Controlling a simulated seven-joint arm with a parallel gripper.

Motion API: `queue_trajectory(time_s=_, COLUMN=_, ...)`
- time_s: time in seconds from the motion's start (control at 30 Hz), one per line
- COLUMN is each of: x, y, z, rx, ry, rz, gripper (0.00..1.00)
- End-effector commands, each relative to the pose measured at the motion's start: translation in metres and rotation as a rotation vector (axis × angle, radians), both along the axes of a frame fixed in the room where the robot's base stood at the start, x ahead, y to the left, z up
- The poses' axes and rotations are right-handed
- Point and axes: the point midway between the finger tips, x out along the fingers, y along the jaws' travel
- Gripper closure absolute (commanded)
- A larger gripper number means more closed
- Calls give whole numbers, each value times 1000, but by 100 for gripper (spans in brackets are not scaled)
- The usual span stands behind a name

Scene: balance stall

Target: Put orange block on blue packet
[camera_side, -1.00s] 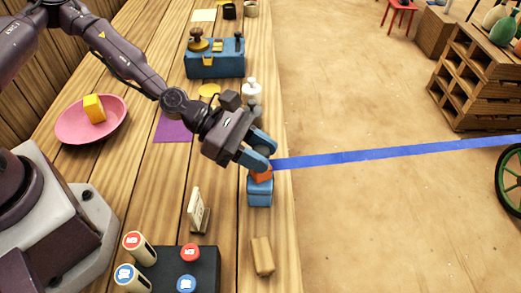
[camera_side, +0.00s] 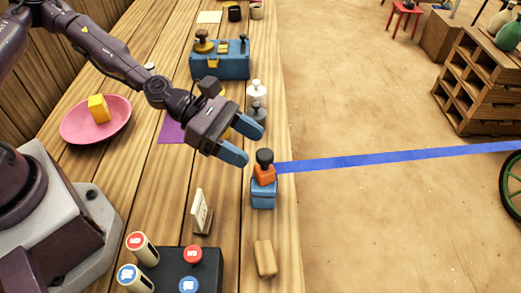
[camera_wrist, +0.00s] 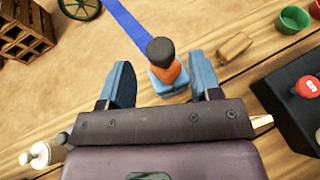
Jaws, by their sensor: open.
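The orange block (camera_side: 264,175) sits upright on top of the blue packet (camera_side: 263,193), near the right edge of the wooden table. A dark round knob (camera_side: 264,157) tops the orange block. My gripper (camera_side: 255,143) is open and empty, up and to the left of the block and apart from it in the side view. In the wrist view the orange block (camera_wrist: 167,73) and the blue packet (camera_wrist: 160,86) show beyond the open fingers (camera_wrist: 160,82), with the dark knob above them.
A black box with red and blue buttons (camera_side: 190,272) is at the front. A white bottle (camera_side: 256,100) and a blue box (camera_side: 219,62) stand behind.

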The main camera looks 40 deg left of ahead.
Motion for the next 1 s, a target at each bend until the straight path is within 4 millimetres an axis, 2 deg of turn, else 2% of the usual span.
queue_trajectory(time_s=0.1, x=-5, y=15, z=7, rx=0, ry=0, rz=4, gripper=42)
queue_trajectory(time_s=0.23, x=-10, y=25, z=11, rx=0, ry=-1, rz=2, gripper=42)
queue_trajectory(time_s=0.43, x=-13, y=28, z=12, rx=3, ry=1, rz=-4, gripper=42)
queue_trajectory(time_s=0.53, x=-18, y=28, z=7, rx=50, ry=-11, rz=-40, gripper=42)
queue_trajectory(time_s=0.67, x=-38, y=34, z=-15, rx=240, ry=-56, rz=-196, gripper=42)
queue_trajectory(time_s=0.8, x=-62, y=60, z=-37, rx=525, ry=-132, rz=-442, gripper=42)
queue_trajectory(time_s=0.9, x=-72, y=87, z=-39, rx=724, ry=-189, rz=-622, gripper=42)
queue_trajectory(time_s=1.0, x=-76, y=116, z=-29, rx=906, ry=-245, rz=-790, gripper=42)
